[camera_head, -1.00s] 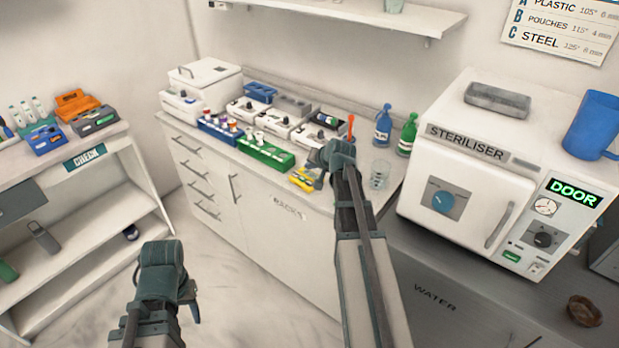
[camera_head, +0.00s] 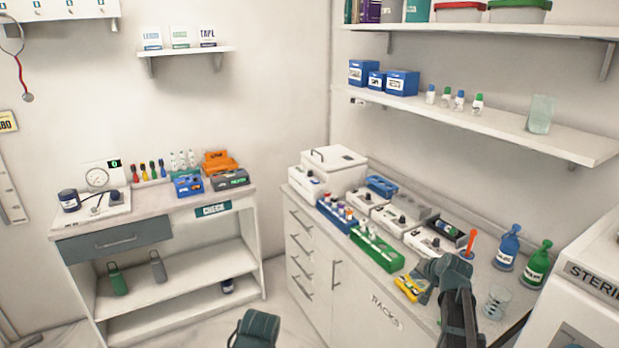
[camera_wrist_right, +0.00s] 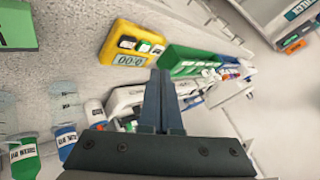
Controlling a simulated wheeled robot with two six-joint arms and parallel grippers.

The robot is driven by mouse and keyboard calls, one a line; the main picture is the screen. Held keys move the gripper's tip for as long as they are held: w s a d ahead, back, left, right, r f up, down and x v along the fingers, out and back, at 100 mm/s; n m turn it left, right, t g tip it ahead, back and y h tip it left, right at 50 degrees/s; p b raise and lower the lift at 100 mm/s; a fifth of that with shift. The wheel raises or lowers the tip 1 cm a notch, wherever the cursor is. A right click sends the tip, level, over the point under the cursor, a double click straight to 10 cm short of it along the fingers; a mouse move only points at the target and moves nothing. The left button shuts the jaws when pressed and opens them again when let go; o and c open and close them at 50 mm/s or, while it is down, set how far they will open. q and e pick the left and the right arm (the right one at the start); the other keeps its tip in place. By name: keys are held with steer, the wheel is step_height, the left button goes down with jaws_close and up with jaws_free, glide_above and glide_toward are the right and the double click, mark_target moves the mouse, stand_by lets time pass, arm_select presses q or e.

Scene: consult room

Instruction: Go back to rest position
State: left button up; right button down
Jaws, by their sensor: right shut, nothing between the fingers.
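My right gripper (camera_head: 425,293) is over the front edge of the white counter (camera_head: 335,245), beside a yellow timer (camera_head: 408,288). In the right wrist view my right gripper (camera_wrist_right: 161,78) has its two dark fingers pressed together with nothing between them. The yellow timer (camera_wrist_right: 128,52) lies just beyond the fingertips in that view, on the bench surface; whether they touch it I cannot tell. Of my left arm only a dark wrist joint shows at the bottom edge of the head view; its fingers are out of the picture.
A green rack (camera_head: 378,250), a blue rack (camera_head: 338,218) and white boxes stand on the counter. A blue bottle (camera_head: 507,250), a green bottle (camera_head: 537,268) and a clear glass (camera_head: 496,302) stand right of my gripper. The steriliser (camera_head: 590,290) is at far right.

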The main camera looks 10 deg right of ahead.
steer(key=s+a+f+n+g+y, duration=0.1)
steer(key=s+a+f+n+g, duration=0.2)
steer(key=a, duration=0.8)
steer(key=s+a+f+n+g+y, duration=0.1)
steer(key=s+a+n, duration=0.3)
steer(key=a, duration=0.7)
steer(key=s+a+f+n+g+h, duration=0.1)
steer(key=s+a+n+g, duration=0.1)
steer(key=s+a, duration=0.4)
steer(key=s+a+f+n+g+h, duration=0.1)
steer(key=s+a+n+g+h, duration=0.1)
steer(key=s+a, duration=0.5)
steer(key=s+n+g, duration=0.1)
steer(key=s, duration=0.5)
steer(key=shift+n, duration=0.4)
